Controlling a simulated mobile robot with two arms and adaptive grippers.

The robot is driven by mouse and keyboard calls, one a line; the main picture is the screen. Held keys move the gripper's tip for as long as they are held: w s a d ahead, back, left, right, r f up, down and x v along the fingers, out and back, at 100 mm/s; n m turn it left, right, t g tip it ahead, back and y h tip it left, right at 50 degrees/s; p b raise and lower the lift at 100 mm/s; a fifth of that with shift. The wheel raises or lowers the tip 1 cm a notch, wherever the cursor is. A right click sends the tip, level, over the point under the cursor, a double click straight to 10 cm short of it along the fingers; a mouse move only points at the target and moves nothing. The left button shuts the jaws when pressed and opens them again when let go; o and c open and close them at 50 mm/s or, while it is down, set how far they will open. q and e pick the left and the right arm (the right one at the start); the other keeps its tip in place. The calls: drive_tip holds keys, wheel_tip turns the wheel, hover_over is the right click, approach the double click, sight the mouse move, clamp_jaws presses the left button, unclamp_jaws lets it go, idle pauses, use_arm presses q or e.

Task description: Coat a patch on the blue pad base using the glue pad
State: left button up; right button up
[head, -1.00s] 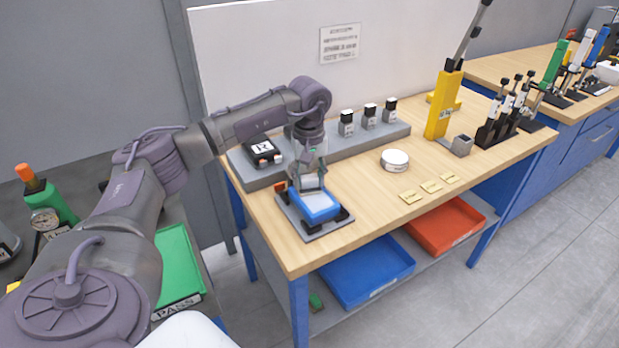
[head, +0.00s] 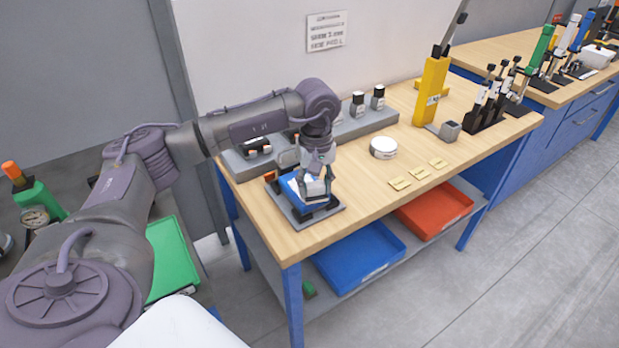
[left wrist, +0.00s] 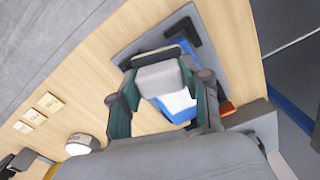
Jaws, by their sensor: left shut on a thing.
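The blue pad base (head: 286,191) sits in a dark grey fixture (head: 318,219) at the near left of the wooden bench. Its top carries a pale white area, which also shows in the left wrist view (left wrist: 178,104). My left gripper (head: 315,189) is over the right part of the base, shut on a small pale grey block, seemingly the glue pad (left wrist: 160,78). The block is low over the base and hides part of it. I cannot tell whether they touch. My right gripper is not in view.
A white round tin (head: 383,148) and several small yellow cards (head: 419,173) lie to the right on the bench. A grey raised rack (head: 374,122) with small bottles stands behind. Blue (head: 360,262) and red (head: 432,217) trays sit on the shelf below.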

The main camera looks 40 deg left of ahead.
use_arm(q)
drive_tip(key=shift+s, duration=0.2)
drive_tip(key=shift+w+a+b, duration=0.35)
drive_tip(key=shift+w+a, duration=0.05)
drive_tip(key=shift+a, duration=0.45)
drive_tip(key=shift+w+a+r+b, duration=0.1)
drive_tip(key=shift+w+a, duration=0.3)
drive_tip(key=shift+a, duration=0.55)
drive_tip(key=shift+w+a+b, duration=0.1)
drive_tip(key=shift+w+a, duration=0.25)
drive_tip(key=shift+a, duration=0.55)
drive_tip(key=shift+w+a+r+b, duration=0.1)
drive_tip(key=shift+w+a, duration=0.3)
drive_tip(key=shift+a, duration=0.55)
drive_tip(key=shift+s+d+f, duration=0.1)
drive_tip(key=shift+s+d, duration=0.05)
drive_tip(key=shift+d, duration=0.25)
drive_tip(key=shift+s+d+f, duration=0.1)
drive_tip(key=shift+s+d, duration=0.05)
drive_tip(key=shift+d, duration=0.25)
drive_tip(key=shift+s+d+p, duration=0.15)
drive_tip(key=shift+s+d, duration=0.25)
drive_tip(key=shift+d, duration=0.55)
drive_tip(key=shift+s+d+p, duration=0.15)
drive_tip(key=shift+s+d, duration=0.3)
drive_tip(key=shift+d, duration=0.55)
drive_tip(key=shift+s+d+p, duration=0.15)
drive_tip(key=shift+s+d, duration=0.25)
drive_tip(key=shift+d, duration=0.55)
